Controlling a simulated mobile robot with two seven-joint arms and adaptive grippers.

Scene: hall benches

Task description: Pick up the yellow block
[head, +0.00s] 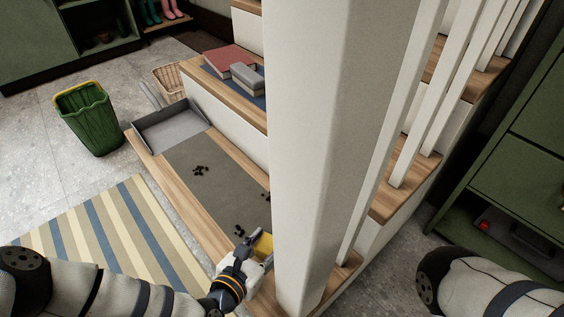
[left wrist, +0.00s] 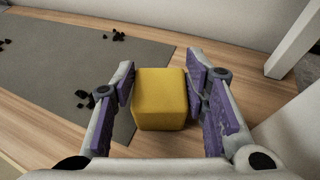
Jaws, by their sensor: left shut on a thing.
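The yellow block (left wrist: 160,98) is between the purple-padded fingers of my left gripper (left wrist: 163,90) in the left wrist view. The fingers are shut on it from both sides. In the head view the block (head: 263,244) shows partly, behind the left gripper (head: 254,252) and beside the white post. It is over the near end of the lowest wooden step (head: 186,187); I cannot tell whether it touches the step. My right gripper is not in view; only part of the right arm shows at the lower right.
A thick white post (head: 330,130) stands right beside the left gripper, with thinner balusters behind. A grey mat (head: 215,165) with dark crumbs lies on the step, and a grey tray (head: 170,128) sits at its far end. A green bin (head: 90,120) and striped rug (head: 125,230) are left.

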